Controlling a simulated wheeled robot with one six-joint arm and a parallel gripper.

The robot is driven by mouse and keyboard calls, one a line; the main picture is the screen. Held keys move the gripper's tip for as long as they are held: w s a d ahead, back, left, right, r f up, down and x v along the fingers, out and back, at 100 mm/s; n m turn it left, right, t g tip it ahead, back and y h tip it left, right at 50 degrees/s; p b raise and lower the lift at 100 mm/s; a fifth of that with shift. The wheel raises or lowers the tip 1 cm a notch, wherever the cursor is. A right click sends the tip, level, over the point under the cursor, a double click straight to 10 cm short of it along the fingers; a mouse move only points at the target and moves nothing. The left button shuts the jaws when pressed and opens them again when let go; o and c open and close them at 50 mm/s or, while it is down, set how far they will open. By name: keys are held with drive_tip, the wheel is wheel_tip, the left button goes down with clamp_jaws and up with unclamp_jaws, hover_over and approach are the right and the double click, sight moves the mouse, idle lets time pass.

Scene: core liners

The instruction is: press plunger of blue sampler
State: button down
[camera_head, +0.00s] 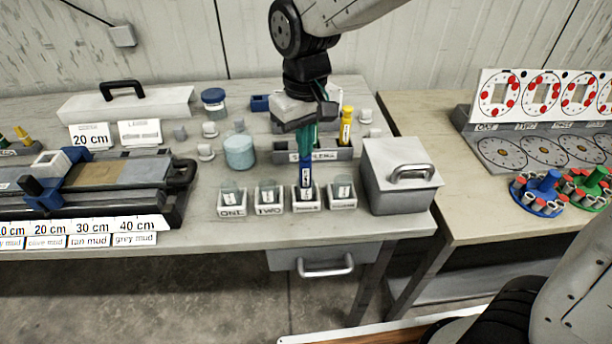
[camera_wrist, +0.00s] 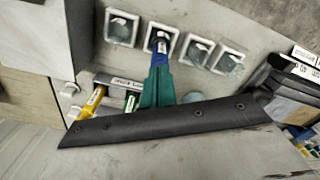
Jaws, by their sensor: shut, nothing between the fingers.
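The blue sampler (camera_head: 306,178) stands roughly upright in the third small jar from the left in the front row. Its blue body with a white label also shows in the wrist view (camera_wrist: 164,46), its lower end in a jar. My gripper (camera_head: 305,148) is shut and empty, pointing down over the sampler's top. In the wrist view its green fingers (camera_wrist: 158,80) line up with the sampler's upper end. The fingers hide the plunger, and I cannot tell whether they touch it.
Open jars in labelled white holders (camera_head: 268,197) stand beside the sampler's jar. Behind is a grey rack (camera_head: 340,154) with a yellow sampler (camera_head: 346,125). A grey lidded box (camera_head: 400,175) stands close on the right, a blue-grey tub (camera_head: 239,152) on the left.

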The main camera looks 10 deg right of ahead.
drive_tip(key=shift+r, duration=3.5)
drive_tip(key=s+d+m+t, duration=0.1)
drive_tip(key=s+d+m, duration=0.4)
drive_tip(key=s+d, duration=1.4)
drive_tip(key=shift+s+d+m, duration=0.25)
drive_tip(key=shift+d+m, duration=0.05)
drive_tip(key=shift+d, duration=0.7)
